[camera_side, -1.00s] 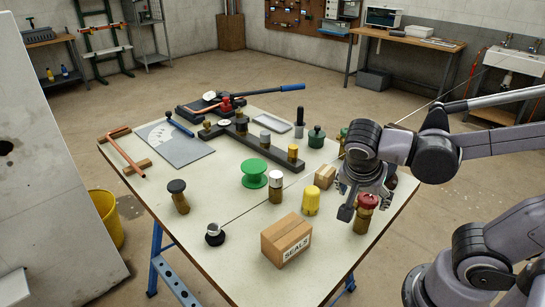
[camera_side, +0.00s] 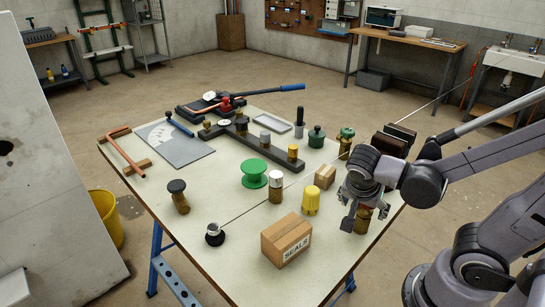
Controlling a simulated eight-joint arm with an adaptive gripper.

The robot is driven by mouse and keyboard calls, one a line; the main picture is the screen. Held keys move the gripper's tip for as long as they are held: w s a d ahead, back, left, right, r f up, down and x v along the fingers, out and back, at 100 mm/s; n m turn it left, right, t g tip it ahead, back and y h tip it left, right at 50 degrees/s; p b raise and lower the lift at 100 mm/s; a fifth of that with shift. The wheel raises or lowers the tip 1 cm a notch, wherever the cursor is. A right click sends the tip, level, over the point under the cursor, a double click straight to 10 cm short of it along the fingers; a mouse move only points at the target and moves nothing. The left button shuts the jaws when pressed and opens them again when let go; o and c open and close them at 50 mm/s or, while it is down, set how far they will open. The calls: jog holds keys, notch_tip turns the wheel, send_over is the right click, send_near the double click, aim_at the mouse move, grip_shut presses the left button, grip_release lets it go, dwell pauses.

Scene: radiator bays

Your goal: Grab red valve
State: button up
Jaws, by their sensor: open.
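The red valve's brass body (camera_side: 363,220) stands upright near the right edge of the table. Its red cap is now hidden behind my gripper. My gripper (camera_side: 366,211) is open and points down over the top of this valve. One finger hangs to the left of the valve and the other to its right. I cannot tell whether either finger touches it.
A SEALS box (camera_side: 286,239) lies front left. A green-topped valve (camera_side: 346,142) stands behind. A thin cable (camera_side: 245,212) crosses the table.

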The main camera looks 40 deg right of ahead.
aim_at(363, 210)
jog(key=shift+x, duration=1.7)
jog(key=shift+d, duration=0.1)
jog(key=shift+c, duration=0.4)
grip_shut()
